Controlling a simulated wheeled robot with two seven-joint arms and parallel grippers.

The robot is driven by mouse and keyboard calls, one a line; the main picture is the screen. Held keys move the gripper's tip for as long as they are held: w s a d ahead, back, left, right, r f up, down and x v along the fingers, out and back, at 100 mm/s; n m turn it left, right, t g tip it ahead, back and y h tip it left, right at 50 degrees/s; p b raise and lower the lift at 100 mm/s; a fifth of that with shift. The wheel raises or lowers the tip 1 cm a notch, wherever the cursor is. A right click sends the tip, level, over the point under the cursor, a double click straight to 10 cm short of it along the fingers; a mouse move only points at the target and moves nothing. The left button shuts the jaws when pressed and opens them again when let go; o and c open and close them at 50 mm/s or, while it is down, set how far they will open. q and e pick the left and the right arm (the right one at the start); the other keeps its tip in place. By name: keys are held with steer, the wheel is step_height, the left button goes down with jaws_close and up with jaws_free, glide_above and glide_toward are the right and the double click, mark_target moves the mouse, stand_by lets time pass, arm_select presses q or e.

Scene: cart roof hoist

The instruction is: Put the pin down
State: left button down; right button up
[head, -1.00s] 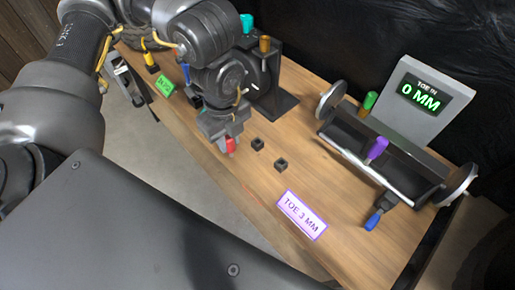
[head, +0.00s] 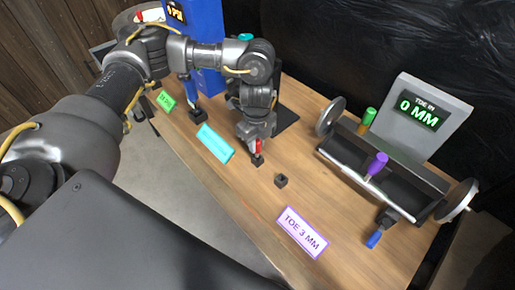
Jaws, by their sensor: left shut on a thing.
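The red pin (head: 258,147) is in my left gripper (head: 256,138), which is shut on it. The pin points downward, close over a small black block (head: 257,160) on the wooden bench. Whether its lower end is inside the block or just above it, I cannot tell. A second small black block (head: 281,181) stands to the right and nearer, with nothing in it. My right gripper is not in view.
On the wooden bench (head: 330,200) lie a purple "TOE 3 MM" sign (head: 302,232) and a cyan plate (head: 215,144). The gauge rig with its "TOE IN 0 MM" display (head: 418,111) stands at right. A blue cabinet (head: 205,25) stands behind my left arm.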

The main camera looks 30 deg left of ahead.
mark_target(258, 149)
arm_select(q)
steer(key=shift+w+f, duration=0.15)
steer(key=shift+f, duration=0.15)
steer(key=shift+w+f, duration=0.1)
steer(key=shift+f, duration=1.4)
steer(key=c, duration=1.2)
jaws_free()
steer(key=shift+f, duration=0.15)
step_height(258, 149, up, 12)
steer(key=shift+r, duration=0.2)
